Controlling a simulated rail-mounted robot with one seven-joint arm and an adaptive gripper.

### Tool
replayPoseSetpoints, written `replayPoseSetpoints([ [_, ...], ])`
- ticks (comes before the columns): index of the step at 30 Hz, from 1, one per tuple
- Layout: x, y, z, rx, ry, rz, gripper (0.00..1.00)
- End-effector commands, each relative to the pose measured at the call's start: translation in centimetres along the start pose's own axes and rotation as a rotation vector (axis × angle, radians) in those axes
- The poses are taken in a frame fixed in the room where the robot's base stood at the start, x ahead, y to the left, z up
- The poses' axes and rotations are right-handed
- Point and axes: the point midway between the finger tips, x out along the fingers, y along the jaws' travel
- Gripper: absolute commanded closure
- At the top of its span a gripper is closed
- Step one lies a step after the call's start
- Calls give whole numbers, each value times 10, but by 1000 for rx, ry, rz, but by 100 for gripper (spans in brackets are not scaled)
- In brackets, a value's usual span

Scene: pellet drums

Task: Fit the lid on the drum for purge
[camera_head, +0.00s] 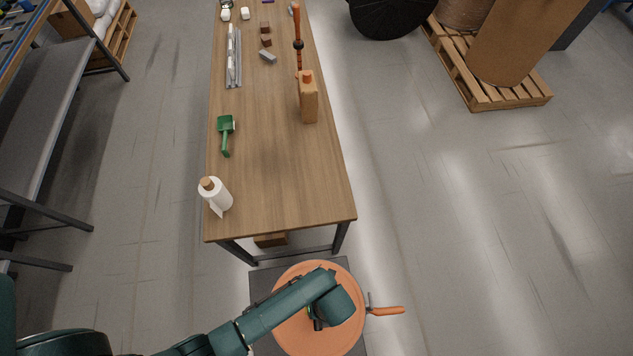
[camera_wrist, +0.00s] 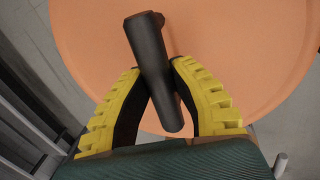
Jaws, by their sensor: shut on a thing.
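A round orange lid (camera_head: 338,340) is at the bottom of the head view, partly covered by my arm. It also fills the upper part of the wrist view (camera_wrist: 235,50). A dark grey bar-shaped handle (camera_wrist: 147,45) stands out from the lid. My gripper (camera_wrist: 157,78), with yellow-backed fingers, is shut on this handle, one finger on each side. In the head view my gripper (camera_head: 317,320) is mostly hidden under the wrist. The drum body is hidden below the lid, so I cannot tell whether the lid is seated on it.
An orange-handled lever (camera_head: 386,311) sticks out right of the lid. A dark mat (camera_head: 262,282) lies beneath. A wooden table (camera_head: 270,190) stands just beyond, holding a white bottle (camera_head: 217,196), green scoop (camera_head: 226,132) and tan jug (camera_head: 308,100).

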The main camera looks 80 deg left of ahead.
Motion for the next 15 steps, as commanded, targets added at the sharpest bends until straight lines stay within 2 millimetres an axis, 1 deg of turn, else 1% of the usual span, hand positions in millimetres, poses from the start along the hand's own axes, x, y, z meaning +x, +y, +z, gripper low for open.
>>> replayPoseSetpoints([
  [7, -1, 0, 0, 0, 0, -1, 100],
  [8, -1, 0, 0, 0, 0, -1, 71],
  [9, -1, 0, 0, 0, 0, -1, 63],
  [11, -1, 0, 0, 0, 0, -1, 51],
  [12, 0, 0, 0, 0, 0, -1, 49],
  [15, 0, 0, 0, 0, 0, -1, 49],
])
